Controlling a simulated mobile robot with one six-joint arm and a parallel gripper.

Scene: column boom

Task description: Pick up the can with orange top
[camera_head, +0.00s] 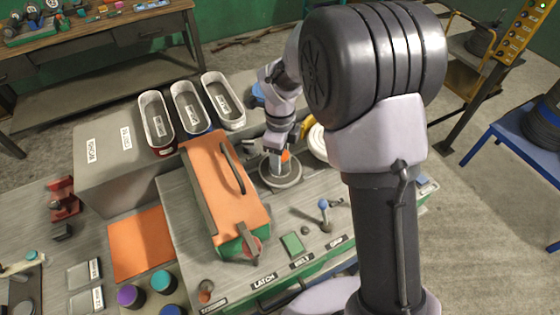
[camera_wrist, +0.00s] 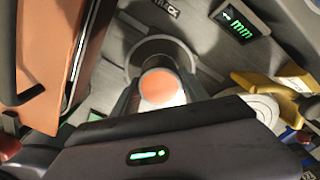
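The can with the orange top (camera_wrist: 159,88) stands in the middle of the wrist view, over a round grey ring on the bench. In the head view its orange part (camera_head: 286,155) shows beside my gripper (camera_head: 277,158), above a round metal base (camera_head: 281,174). In the wrist view the two dark fingers of my gripper (camera_wrist: 159,90) stand on either side of the can, very close to it. Whether they press on it I cannot tell. The can's lower part is mostly hidden by the fingers and gripper body.
An orange case (camera_head: 215,190) with a handle lies left of the can. Three oval bins (camera_head: 188,108) stand behind it. A blue-knobbed lever (camera_head: 323,205) and a green block (camera_head: 292,244) are in front. A white disc (camera_head: 318,142) is close on the right.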

